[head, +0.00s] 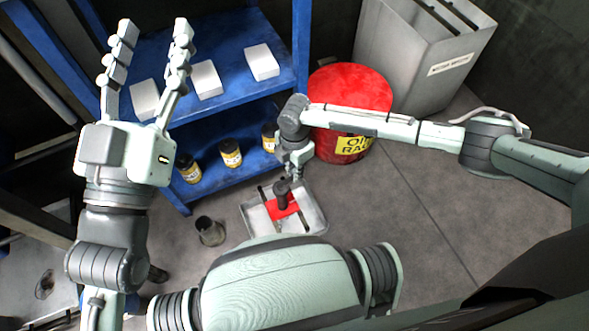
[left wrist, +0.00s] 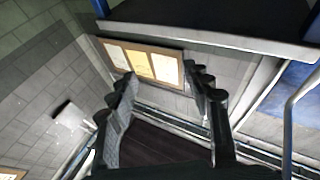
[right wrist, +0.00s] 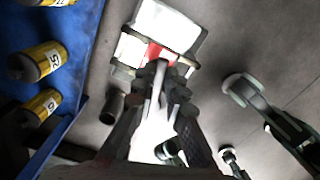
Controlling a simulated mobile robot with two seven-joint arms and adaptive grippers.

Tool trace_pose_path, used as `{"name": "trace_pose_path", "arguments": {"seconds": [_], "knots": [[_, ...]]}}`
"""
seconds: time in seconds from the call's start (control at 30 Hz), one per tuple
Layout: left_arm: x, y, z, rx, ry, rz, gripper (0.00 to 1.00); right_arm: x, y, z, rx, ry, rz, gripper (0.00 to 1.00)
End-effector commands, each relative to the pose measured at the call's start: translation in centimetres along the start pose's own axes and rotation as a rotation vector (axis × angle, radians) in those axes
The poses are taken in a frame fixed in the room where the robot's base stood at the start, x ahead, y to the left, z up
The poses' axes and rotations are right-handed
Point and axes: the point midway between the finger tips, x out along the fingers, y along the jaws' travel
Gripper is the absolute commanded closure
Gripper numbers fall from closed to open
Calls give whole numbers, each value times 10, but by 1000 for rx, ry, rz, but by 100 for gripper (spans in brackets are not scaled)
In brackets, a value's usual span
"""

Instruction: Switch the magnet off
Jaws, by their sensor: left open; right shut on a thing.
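The magnet is most likely the red piece (head: 283,208) with a dark upright handle (head: 282,196), in or just above a pale metal tray (head: 317,212) on the floor. My right gripper (head: 288,176) points down at the handle from above and is shut on it; the fingers hide part of the grip. In the right wrist view the red piece (right wrist: 154,52) shows just past the fingers, against the tray (right wrist: 170,27). Any switch on the magnet is too small to make out. My left gripper (head: 154,34) is open and empty, raised at the left; the left wrist view shows its spread fingers (left wrist: 165,85).
A blue shelf (head: 225,105) at the back left holds white boxes (head: 262,62) and yellow-labelled jars (head: 230,153). A red drum (head: 350,88) and a grey bin (head: 415,55) stand behind. A dark cup (head: 209,231) stands left of the tray. The floor at right is clear.

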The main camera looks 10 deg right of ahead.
Motion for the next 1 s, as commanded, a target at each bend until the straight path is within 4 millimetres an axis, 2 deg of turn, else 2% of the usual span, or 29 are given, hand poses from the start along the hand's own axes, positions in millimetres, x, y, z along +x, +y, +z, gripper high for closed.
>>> {"name": "trace_pose_path", "arguments": {"seconds": [0.1, 0.37, 0.5, 0.7, 0.9, 1.0], "knots": [[1, -3, 6, 7, -37, -4, 50, -1, -1, 0, 11, 0, -1, 100], [-13, -32, 68, 65, -358, -53, 50, -3, -5, 0, 92, 0, -2, 100], [-33, -50, 100, 92, -544, -89, 50, -3, -7, -1, 142, 0, -1, 100], [-71, -78, 136, 119, -798, -147, 50, -2, -10, -2, 213, 1, -2, 100], [-106, -97, 156, 132, -978, -193, 50, -2, -12, -2, 264, 0, 0, 100], [-114, -101, 159, 134, -1017, -203, 50, -1, -13, -2, 275, 0, 0, 100]]}}
